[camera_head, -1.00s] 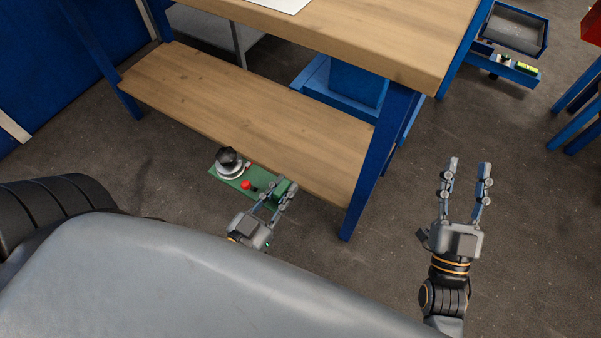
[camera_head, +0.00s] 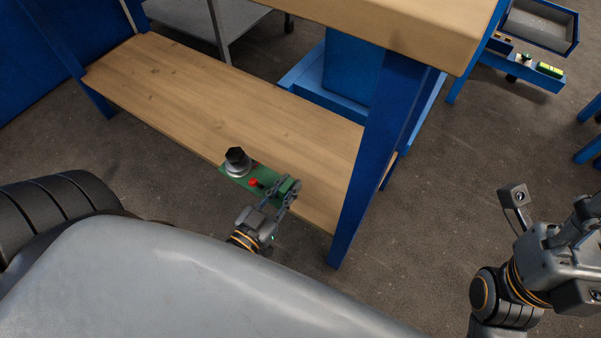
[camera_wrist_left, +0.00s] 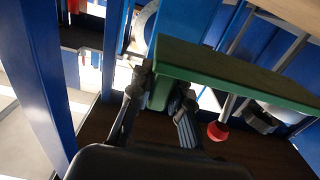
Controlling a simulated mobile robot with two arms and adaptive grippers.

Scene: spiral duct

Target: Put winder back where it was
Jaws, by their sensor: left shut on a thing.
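The winder (camera_head: 232,171) is a green plate with a grey and black round part at one end and a red knob. My left gripper (camera_head: 284,191) is shut on its green block at the near right end. In the head view the winder overlaps the front edge of the wooden lower shelf (camera_head: 200,95); I cannot tell whether it touches it. In the left wrist view the winder (camera_wrist_left: 225,72) spans above my left gripper (camera_wrist_left: 160,88), its red knob hanging below the plate. My right gripper (camera_head: 575,250) is at the right edge, partly cut off, its fingers unclear.
The workbench's blue leg (camera_head: 375,165) stands right of the winder, and its wooden top (camera_head: 400,30) overhangs the shelf. The visible shelf surface is bare. A blue box-like unit (camera_head: 350,75) stands behind. A blue drawer (camera_head: 530,68) with small items is at upper right.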

